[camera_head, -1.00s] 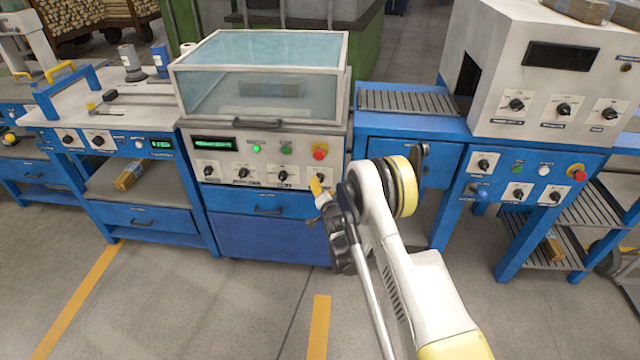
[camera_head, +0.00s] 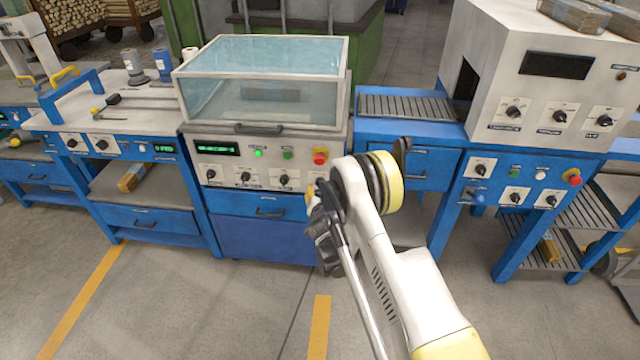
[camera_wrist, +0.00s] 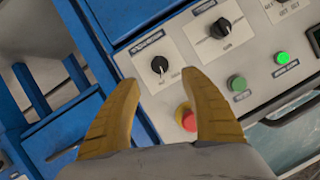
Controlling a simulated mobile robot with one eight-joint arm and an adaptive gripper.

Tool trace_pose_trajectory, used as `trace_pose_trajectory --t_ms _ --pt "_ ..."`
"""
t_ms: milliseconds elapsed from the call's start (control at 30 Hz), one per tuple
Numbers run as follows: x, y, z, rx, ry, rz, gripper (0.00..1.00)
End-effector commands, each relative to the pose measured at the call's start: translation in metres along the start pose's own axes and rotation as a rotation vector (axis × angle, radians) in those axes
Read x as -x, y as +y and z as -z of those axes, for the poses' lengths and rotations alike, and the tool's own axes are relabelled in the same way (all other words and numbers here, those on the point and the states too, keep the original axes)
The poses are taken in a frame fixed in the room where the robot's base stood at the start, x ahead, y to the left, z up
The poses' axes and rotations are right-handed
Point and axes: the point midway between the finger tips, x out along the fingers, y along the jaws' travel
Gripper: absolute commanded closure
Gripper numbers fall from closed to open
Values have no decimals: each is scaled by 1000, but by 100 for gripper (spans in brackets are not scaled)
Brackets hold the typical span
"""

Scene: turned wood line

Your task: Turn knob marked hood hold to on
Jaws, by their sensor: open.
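The panel of the glass-hooded machine (camera_head: 222,180) carries a row of black knobs on white plates. In the wrist view my gripper (camera_wrist: 159,77) is open, its two yellow fingers either side of a black knob (camera_wrist: 160,65) at the end of the row. I cannot tell if the fingers touch the plate. A second knob (camera_wrist: 220,28) sits to its right. Their labels are too small to read, so I cannot tell which is marked hood hold. In the head view my gripper (camera_head: 312,193) covers the right end of the row.
A red button (camera_wrist: 187,118) lies close to the right finger in the wrist view. A green button (camera_wrist: 237,83) and a lit green one (camera_wrist: 282,58) are beyond it. A blue drawer handle (camera_head: 270,212) lies below the panel.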

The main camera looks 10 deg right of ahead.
Motion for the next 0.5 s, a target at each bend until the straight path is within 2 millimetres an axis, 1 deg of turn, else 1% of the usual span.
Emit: trace_pose_trajectory --t_ms 33,100,300,400,500 --pt "-11 2 -3 -1 1 -1 47" --pt "-26 2 -4 -3 0 0 47" --pt "-65 2 -4 -4 0 2 47" --pt "-79 2 -4 -4 0 1 47" --pt "-88 1 -3 -3 0 1 47"
